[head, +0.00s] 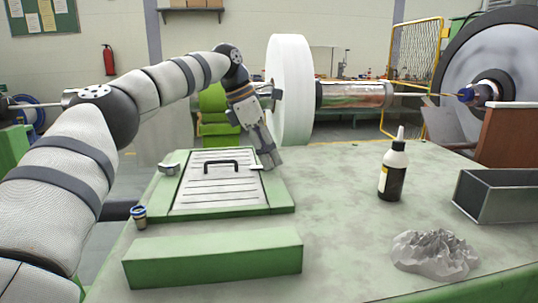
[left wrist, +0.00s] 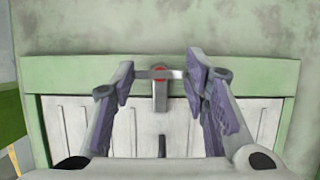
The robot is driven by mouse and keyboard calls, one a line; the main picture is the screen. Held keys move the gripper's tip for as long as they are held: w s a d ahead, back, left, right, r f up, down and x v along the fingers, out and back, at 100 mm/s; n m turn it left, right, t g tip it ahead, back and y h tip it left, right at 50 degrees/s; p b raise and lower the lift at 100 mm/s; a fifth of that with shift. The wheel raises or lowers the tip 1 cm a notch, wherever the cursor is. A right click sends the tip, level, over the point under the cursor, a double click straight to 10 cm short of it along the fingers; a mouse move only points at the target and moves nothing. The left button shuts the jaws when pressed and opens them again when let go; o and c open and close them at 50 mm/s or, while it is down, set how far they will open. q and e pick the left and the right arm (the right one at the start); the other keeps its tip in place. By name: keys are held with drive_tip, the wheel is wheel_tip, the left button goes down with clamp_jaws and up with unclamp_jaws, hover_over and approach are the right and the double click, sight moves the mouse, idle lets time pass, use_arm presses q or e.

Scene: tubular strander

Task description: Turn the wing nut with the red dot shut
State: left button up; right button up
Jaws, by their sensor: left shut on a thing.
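The wing nut with the red dot (left wrist: 160,71) shows in the left wrist view, at the edge of a pale slatted panel (left wrist: 80,118) in a green frame. Its grey wings lie crosswise in the picture, and a grey tab (left wrist: 160,97) extends from it over the panel. My left gripper (left wrist: 159,75) has a finger at either end of the wings and is shut on the nut. In the head view my left gripper (head: 268,160) reaches down to the right edge of the panel (head: 215,190) and largely hides the nut. My right gripper is in neither view.
A black handle (head: 221,164) stands up from the panel. Another grey fastener (head: 169,169) is at the panel's left edge. A green block (head: 213,258), a dark bottle (head: 393,172), crumpled grey material (head: 434,255) and a metal bin (head: 500,195) are on the table. The table's middle is clear.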

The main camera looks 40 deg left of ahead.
sight(255, 166)
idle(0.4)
use_arm(q)
drive_tip(key=o, duration=1.1)
drive_tip(key=shift+o, duration=0.2)
drive_tip(key=v, duration=0.7)
drive_tip(key=shift+r, duration=0.2)
drive_tip(key=shift+s, duration=0.1)
